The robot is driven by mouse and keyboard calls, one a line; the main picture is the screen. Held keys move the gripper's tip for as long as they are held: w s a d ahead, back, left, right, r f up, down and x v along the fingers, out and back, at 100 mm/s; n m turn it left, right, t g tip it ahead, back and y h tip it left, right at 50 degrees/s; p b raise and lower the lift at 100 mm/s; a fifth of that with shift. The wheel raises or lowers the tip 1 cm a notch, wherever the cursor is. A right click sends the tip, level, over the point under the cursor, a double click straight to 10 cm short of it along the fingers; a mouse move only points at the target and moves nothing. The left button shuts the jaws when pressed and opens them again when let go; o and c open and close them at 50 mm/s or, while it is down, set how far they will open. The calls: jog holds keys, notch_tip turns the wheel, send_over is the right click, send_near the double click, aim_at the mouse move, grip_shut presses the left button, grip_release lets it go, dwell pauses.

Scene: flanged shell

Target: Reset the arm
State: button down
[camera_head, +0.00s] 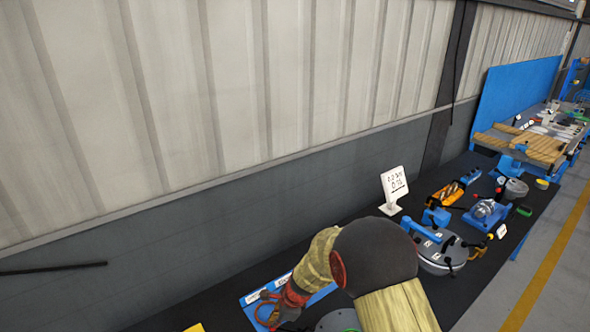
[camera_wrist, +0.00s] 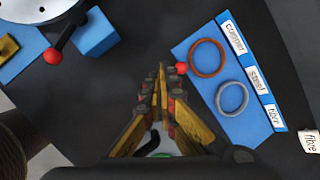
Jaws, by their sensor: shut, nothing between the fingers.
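My gripper (camera_wrist: 165,78) shows in the wrist view with its yellow and dark fingers closed together and nothing between the tips. It is above the dark bench top, just left of a blue board (camera_wrist: 238,125). On the board lie a copper-coloured ring (camera_wrist: 190,57) and a grey ring (camera_wrist: 219,99), beside labels reading copper, steel and fibre. A small red ball (camera_wrist: 181,68) shows right by the fingertips. In the head view my arm reaches down over the bench and partly covers the blue board (camera_head: 250,312). A grey and green thing (camera_wrist: 162,152) is mostly hidden behind the fingers.
A grey round flanged part with blue clamps (camera_head: 440,258) sits right of my arm. Behind it stands a white sign (camera_head: 394,187). An orange tray (camera_head: 447,194) and a blue fixture (camera_head: 486,212) are farther along. The corrugated wall (camera_head: 200,110) borders the bench's back.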

jog(key=s+d+r+n+t+h+b, duration=0.2)
jog(key=s+d+r+n+b, duration=0.6)
jog(key=s+d+r, duration=0.2)
jog(key=s+d+r+n+t+h+b, duration=0.2)
jog(key=s+d+r+n+b, duration=0.6)
jog(key=s+d, duration=0.7)
jog(key=s+r+n, duration=0.1)
jog(key=s+r, duration=0.1)
jog(key=s, duration=0.1)
jog(key=shift+s+d, duration=0.2)
jog(key=shift+d, duration=0.1)
jog(key=shift+r, duration=0.1)
